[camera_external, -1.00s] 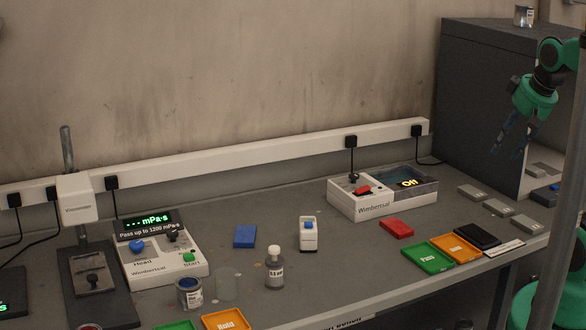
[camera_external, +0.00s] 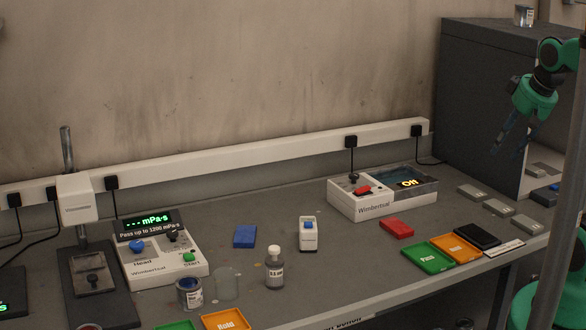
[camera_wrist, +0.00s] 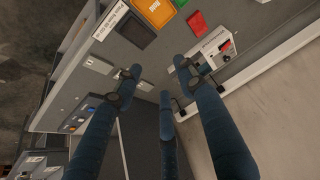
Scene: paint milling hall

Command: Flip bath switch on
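The bath (camera_external: 375,212) is a white box marked "Wimbertsal" at the back right of the bench. In the wrist view the bath (camera_wrist: 208,47) is at the upper right, with the red switch (camera_wrist: 226,46) showing and part of the box behind a finger. My gripper (camera_external: 516,136) hangs high at the right, well away from the bath. In the wrist view its fingers (camera_wrist: 158,80) are spread and empty.
A red block (camera_external: 396,229), a green "Pass" tray (camera_external: 428,257), an orange tray (camera_external: 456,248) and a black tray (camera_external: 478,236) lie in front of the bath. Several grey blocks (camera_external: 498,207) lie right. A dark cabinet (camera_external: 478,100) stands behind. A viscometer unit (camera_external: 160,262) is left.

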